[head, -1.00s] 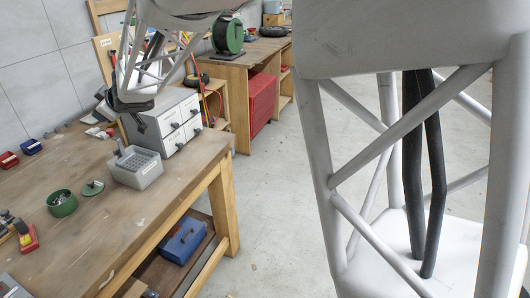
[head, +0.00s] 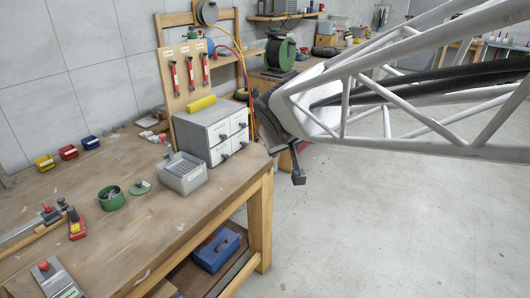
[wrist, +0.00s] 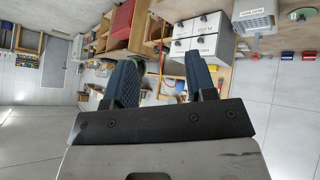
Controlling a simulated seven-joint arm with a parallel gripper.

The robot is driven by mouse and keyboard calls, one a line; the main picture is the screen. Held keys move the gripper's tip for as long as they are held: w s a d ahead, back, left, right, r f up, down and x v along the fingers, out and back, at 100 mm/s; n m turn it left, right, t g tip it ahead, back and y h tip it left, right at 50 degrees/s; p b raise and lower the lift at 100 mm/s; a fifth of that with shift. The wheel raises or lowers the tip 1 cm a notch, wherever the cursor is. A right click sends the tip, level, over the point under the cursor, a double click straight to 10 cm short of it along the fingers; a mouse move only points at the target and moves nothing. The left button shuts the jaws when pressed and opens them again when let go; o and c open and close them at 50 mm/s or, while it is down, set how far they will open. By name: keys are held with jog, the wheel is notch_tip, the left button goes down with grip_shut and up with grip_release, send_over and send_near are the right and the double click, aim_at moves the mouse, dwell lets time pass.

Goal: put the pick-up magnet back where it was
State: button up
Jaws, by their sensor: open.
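My gripper (head: 297,165) is beyond the right end of the workbench, just right of the grey drawer cabinet (head: 196,134), over open floor. In the wrist view my gripper (wrist: 160,80) has its two dark fingers apart, with nothing between them. I cannot single out the pick-up magnet for sure. Three slim red-and-dark tools, a left one (head: 175,76), a middle one (head: 190,73) and a right one (head: 205,68), hang upright on the wooden tool board (head: 181,98) behind the cabinet. They are too small to identify.
A yellow roll (head: 201,104) lies on the cabinet. A grey perforated box (head: 181,178), a green tin (head: 111,201) and its lid (head: 140,187) stand on the bench (head: 150,232). Small coloured bins line the back. A cable reel (head: 280,52) stands on a farther bench.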

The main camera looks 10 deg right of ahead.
jog(key=s+d+f+m+g+y, duration=0.1)
jog(key=s+f+g, duration=0.1)
jog(key=s, duration=0.8)
jog(key=s+d+f+m+g, duration=0.1)
jog(key=s+f+g, duration=0.2)
jog(key=s, duration=0.8)
jog(key=shift+s+d+f+m+y, duration=0.3)
jog(key=shift+d+f+y, duration=0.1)
jog(key=shift+f, duration=0.25)
